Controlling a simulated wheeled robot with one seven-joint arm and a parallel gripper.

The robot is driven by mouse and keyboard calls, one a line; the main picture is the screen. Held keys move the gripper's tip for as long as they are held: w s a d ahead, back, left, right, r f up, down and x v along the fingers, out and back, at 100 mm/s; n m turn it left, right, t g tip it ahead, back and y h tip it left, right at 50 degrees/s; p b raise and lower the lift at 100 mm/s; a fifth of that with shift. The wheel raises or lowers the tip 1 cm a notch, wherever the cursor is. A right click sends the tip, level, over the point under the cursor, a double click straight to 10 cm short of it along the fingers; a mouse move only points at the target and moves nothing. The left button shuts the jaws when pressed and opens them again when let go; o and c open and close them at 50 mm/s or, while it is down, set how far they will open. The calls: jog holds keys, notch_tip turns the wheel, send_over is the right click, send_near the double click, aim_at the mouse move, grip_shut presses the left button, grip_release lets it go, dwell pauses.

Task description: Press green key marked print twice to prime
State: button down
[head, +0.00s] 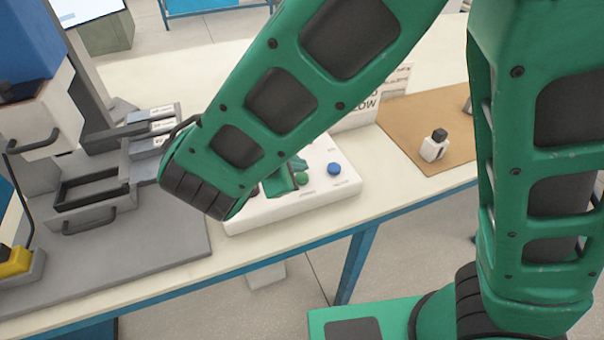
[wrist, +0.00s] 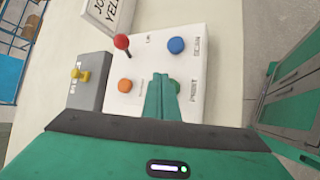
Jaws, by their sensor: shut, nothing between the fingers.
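The white control box (head: 300,205) stands on the table, partly hidden by my arm in the head view. The green key (head: 301,179) shows on it beside my fingers. In the wrist view the green key (wrist: 180,87) is mostly hidden behind my fingers, beside the word PRINT. My gripper (wrist: 160,76) is shut and empty, its fingers reaching over the panel just left of the key. I cannot tell whether the tips touch the panel or the key.
A blue button (wrist: 176,45), an orange button (wrist: 125,86) and a red-knobbed lever (wrist: 122,43) share the panel. A small white bottle (head: 434,147) stands on a brown mat (head: 460,155). Grey machinery (head: 90,190) stands left.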

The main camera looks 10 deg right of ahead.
aim_at(299, 180)
jog(key=shift+f, duration=0.1)
jog(key=shift+s+f, duration=0.1)
jog(key=shift+f, duration=0.2)
jog(key=shift+f, duration=0.5)
dwell(0.9)
dwell(0.4)
jog(key=shift+r, duration=0.95)
jog(key=shift+r, duration=2.5)
